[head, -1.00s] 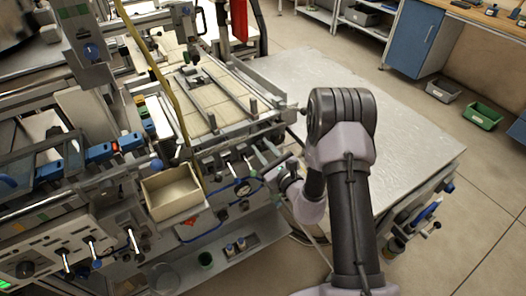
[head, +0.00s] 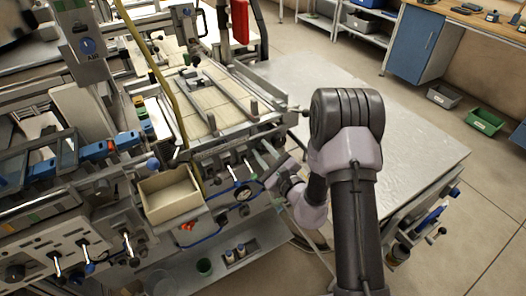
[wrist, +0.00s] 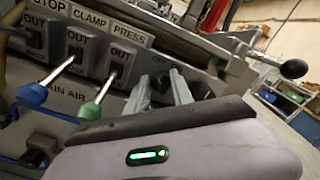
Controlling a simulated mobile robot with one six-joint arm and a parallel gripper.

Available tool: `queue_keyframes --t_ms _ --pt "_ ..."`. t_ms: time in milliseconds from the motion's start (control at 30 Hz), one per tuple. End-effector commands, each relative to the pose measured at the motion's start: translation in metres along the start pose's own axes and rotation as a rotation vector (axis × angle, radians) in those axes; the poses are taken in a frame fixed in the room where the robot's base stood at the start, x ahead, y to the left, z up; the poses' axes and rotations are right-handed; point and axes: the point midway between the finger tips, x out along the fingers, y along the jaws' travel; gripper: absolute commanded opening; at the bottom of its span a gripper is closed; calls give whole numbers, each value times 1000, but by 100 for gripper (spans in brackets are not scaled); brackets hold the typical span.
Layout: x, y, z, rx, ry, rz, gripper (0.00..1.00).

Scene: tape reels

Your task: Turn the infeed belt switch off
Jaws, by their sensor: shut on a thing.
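My gripper (wrist: 160,90) reaches the right end of the machine's front switch panel (wrist: 88,52) in the wrist view. Its two grey fingers stand either side of a small dark knob (wrist: 161,83), shut on it. The knob's label is mostly hidden, so I cannot read that it is the infeed belt switch, nor which way it points. In the head view my gripper (head: 264,160) is at the front edge of the machine, and the knob cannot be made out there.
Left of the gripper are levers with a green tip (wrist: 89,111) and a blue tip (wrist: 33,95), under STOP, CLAMP and PRESS labels. A black ball handle (wrist: 293,69) sticks out at right. A beige open box (head: 168,196) sits on the machine's front.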

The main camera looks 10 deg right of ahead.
Motion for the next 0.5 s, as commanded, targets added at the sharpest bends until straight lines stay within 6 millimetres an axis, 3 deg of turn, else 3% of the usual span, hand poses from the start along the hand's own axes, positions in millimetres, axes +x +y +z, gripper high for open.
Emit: queue_keyframes --t_ms 167,200,267,500 --pt "-1 1 -1 1 3 3 0" --pt "-1 1 -1 1 3 3 36" --pt "-1 1 -1 1 2 2 48" --pt "0 0 0 1 1 1 48"
